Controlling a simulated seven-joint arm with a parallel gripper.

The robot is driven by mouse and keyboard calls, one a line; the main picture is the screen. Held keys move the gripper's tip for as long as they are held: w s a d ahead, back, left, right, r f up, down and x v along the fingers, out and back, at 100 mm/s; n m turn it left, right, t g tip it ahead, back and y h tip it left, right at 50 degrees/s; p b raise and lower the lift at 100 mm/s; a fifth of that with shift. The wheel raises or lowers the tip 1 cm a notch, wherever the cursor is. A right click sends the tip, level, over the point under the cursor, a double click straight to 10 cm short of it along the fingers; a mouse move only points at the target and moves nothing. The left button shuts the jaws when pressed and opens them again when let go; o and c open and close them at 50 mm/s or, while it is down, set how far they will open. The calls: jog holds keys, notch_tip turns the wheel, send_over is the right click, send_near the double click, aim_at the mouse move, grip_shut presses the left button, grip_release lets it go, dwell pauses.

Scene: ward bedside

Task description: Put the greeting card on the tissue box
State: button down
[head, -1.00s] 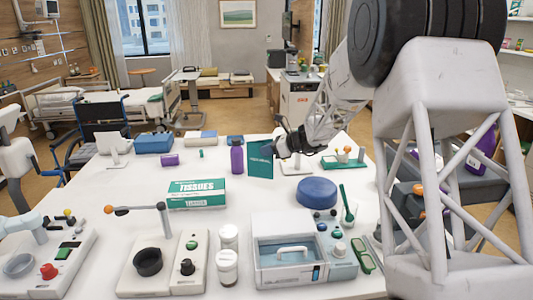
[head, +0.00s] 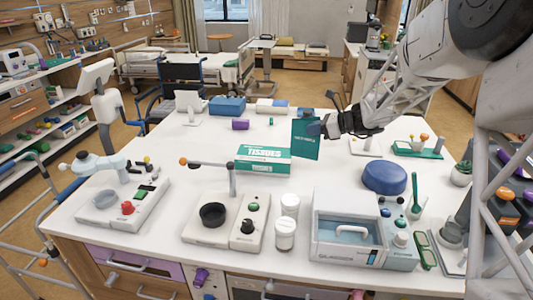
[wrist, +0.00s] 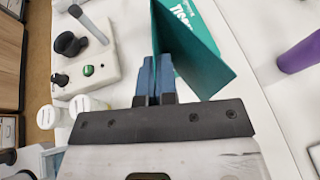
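The greeting card (head: 305,138) is a dark green folded card standing upright in the air. My gripper (head: 322,126) is shut on its right edge in the head view. In the wrist view the blue-padded fingers (wrist: 155,80) are close together on the card (wrist: 200,58), which opens out in a V beyond them. The tissue box (head: 264,158), white and green with "TISSUES" on it, lies flat on the table. In the head view it is left of the card and a little nearer. In the wrist view the card partly covers the tissue box (wrist: 196,14).
On the white table (head: 345,205) are a blue round container (head: 384,178), two white bottles (head: 285,232) and a device with a black cup (head: 212,215). A purple bottle (wrist: 300,52) shows in the wrist view.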

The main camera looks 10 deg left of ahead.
jog(key=s+a+r+n+g, duration=0.1)
jog(key=s+a+n+g, duration=0.1)
jog(key=s+a, duration=0.8)
jog(key=shift+g, duration=0.4)
jog(key=shift+w+a, duration=0.1)
jog(key=shift+w, duration=0.05)
jog(key=w+a, duration=0.2)
jog(key=w, duration=0.5)
jog(key=w+a+f, duration=0.1)
jog(key=w+a, duration=0.2)
jog(key=w, duration=0.4)
jog(key=shift+w+a+f, duration=0.2)
jog(key=shift+w+a, duration=0.05)
jog(key=shift+w, duration=0.15)
jog(key=shift+f, duration=1.85)
jog(key=c, duration=1.8)
grip_release()
jog(key=o, duration=0.4)
